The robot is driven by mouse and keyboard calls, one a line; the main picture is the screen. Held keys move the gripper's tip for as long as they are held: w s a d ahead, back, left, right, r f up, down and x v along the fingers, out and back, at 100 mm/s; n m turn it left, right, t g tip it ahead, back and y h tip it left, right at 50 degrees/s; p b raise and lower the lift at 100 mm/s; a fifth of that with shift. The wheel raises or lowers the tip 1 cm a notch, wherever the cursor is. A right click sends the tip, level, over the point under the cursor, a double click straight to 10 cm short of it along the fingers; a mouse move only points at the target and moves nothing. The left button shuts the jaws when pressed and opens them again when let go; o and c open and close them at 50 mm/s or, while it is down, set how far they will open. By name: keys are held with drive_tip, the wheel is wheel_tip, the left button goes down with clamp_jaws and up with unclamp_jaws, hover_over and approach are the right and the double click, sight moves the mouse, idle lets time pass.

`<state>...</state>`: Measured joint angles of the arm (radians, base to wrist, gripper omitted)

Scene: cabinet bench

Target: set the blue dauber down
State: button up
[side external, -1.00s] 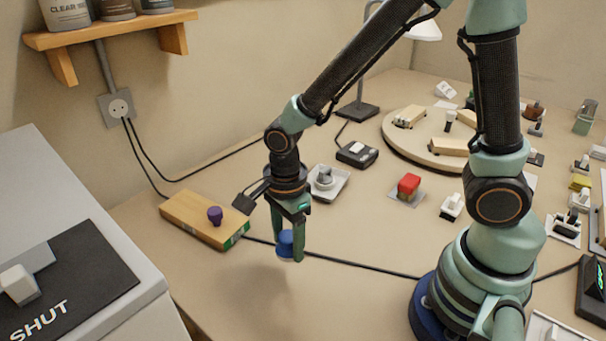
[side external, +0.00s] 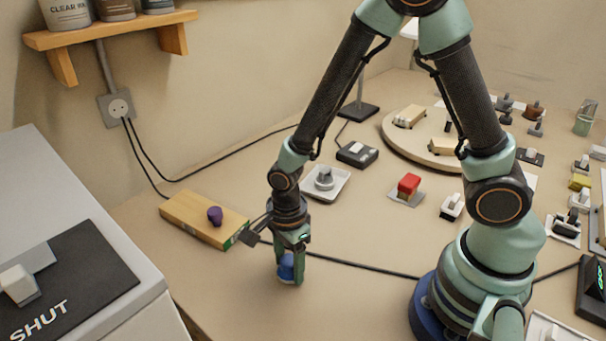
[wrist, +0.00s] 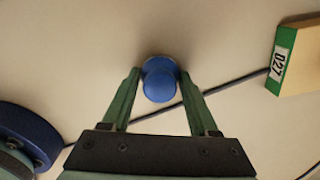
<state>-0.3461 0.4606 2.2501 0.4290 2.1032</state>
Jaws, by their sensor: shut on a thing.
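The blue dauber (side external: 286,268) is between the fingers of my gripper (side external: 290,275), low over the bench top. In the wrist view the dauber (wrist: 160,80) shows as a round blue knob on a wider blue disc, with a green finger of my gripper (wrist: 160,84) on each side. My gripper is shut on it. The dauber's lower end is close to the bench; I cannot tell whether it touches.
A wooden block (side external: 195,217) with a purple dauber (side external: 215,214) on it lies to the left. A black cable (side external: 350,265) runs across the bench behind my gripper. A white dish (side external: 325,183) and a red button (side external: 408,184) stand farther back. The bench in front is clear.

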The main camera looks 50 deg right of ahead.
sight(288, 259)
drive_tip(key=o, duration=1.3)
drive_tip(key=shift+f, duration=0.1)
drive_tip(key=shift+o, duration=0.2)
wheel_tip(288, 259, up, 11)
drive_tip(key=shift+r, duration=0.2)
drive_tip(key=s+d+r+n+t, duration=0.1)
drive_tip(key=d+r+n, duration=0.4)
drive_tip(key=n, duration=0.5)
drive_tip(key=s+d+r+n+t, duration=0.1)
drive_tip(key=d+r+n+t, duration=0.3)
drive_tip(key=d+r+n, duration=0.2)
drive_tip(key=shift+r+n+t, duration=0.3)
drive_tip(key=shift+r+n, duration=0.85)
drive_tip(key=shift+n, duration=0.95)
